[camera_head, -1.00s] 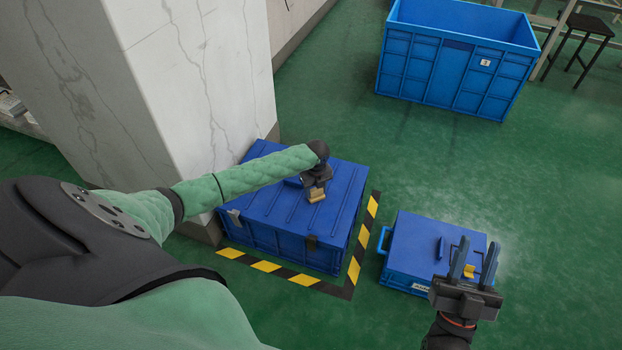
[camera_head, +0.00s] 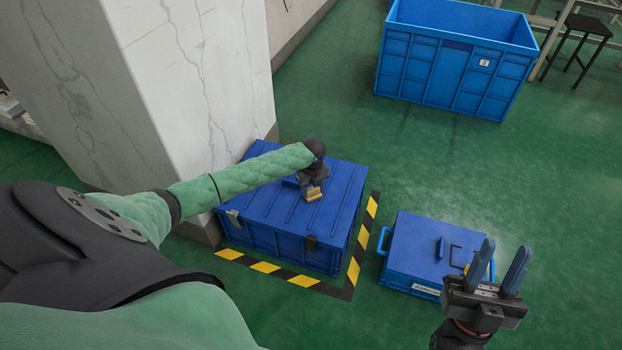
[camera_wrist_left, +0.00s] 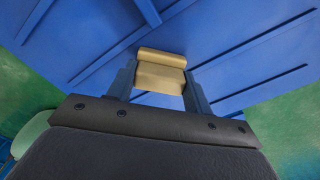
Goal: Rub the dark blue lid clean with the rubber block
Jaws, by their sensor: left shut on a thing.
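The dark blue lid (camera_head: 337,183) tops a blue crate beside the pillar. It has raised ribs and also shows in the left wrist view (camera_wrist_left: 110,30). My left gripper (camera_head: 312,189) is over the lid, shut on the tan rubber block (camera_head: 314,194). The block also shows between the fingers in the left wrist view (camera_wrist_left: 161,72). It is at or just above the lid; I cannot tell if it touches. My right gripper (camera_head: 498,270) is open with nothing between its fingers, above the right edge of the smaller blue case.
A smaller blue case (camera_head: 412,250) with a handle stands right of the crate. Yellow-black tape (camera_head: 356,265) borders the crate. A marble pillar (camera_head: 200,110) stands behind left. A large open blue bin (camera_head: 440,75) is at the back. Green floor is clear between them.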

